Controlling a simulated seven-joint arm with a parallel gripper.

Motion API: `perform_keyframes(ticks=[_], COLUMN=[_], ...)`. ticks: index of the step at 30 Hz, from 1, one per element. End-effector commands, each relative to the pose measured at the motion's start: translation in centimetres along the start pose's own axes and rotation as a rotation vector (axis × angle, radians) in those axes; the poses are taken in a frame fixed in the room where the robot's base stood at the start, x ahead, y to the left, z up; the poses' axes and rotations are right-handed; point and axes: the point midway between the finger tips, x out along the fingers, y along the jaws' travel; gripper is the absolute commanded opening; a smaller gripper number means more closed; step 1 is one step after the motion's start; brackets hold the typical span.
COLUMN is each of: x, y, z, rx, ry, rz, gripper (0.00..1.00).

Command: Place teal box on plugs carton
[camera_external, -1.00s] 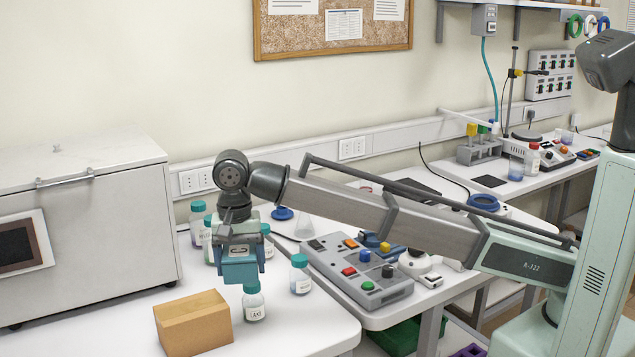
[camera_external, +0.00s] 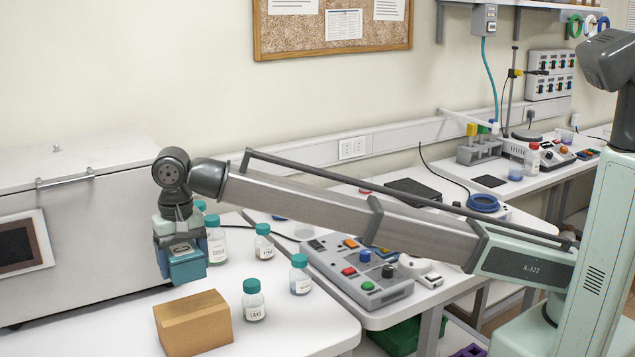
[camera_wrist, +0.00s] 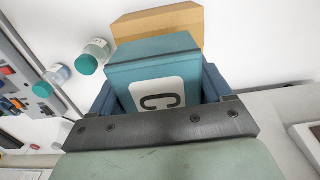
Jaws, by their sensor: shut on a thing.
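My gripper (camera_external: 181,250) is shut on the teal box (camera_external: 187,268) and holds it in the air, behind and above the plugs carton. In the wrist view the teal box (camera_wrist: 152,60) sits between the blue fingers (camera_wrist: 160,92) with a white label showing a dark letter. The plugs carton is taken to be the tan cardboard box (camera_external: 193,323) on the white bench near the front. It also shows in the wrist view beyond the teal box (camera_wrist: 185,22), partly hidden by it. The carton's top looks closed and bare.
Bottles with teal caps stand right of the carton, the nearest (camera_external: 254,303) close beside it, another (camera_external: 300,277) further right. A grey control panel (camera_external: 345,272) lies beyond them. A large white cabinet (camera_external: 75,225) stands at the left. The bench in front of the cabinet is clear.

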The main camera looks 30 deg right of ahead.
Motion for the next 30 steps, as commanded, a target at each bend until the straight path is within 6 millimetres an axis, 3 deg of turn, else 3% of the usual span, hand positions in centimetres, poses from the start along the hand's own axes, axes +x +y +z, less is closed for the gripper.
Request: perform_keyframes(ticks=[6,19,30], x=[3.6,7.5,8.0], y=[0.1,0.1,0.0], z=[0.1,0.1,0.0], rx=[0.001,0.002,0.002], ry=[-0.001,0.0,0.0], rz=[0.001,0.001,0.0], gripper=[0.46,0.46,0.46])
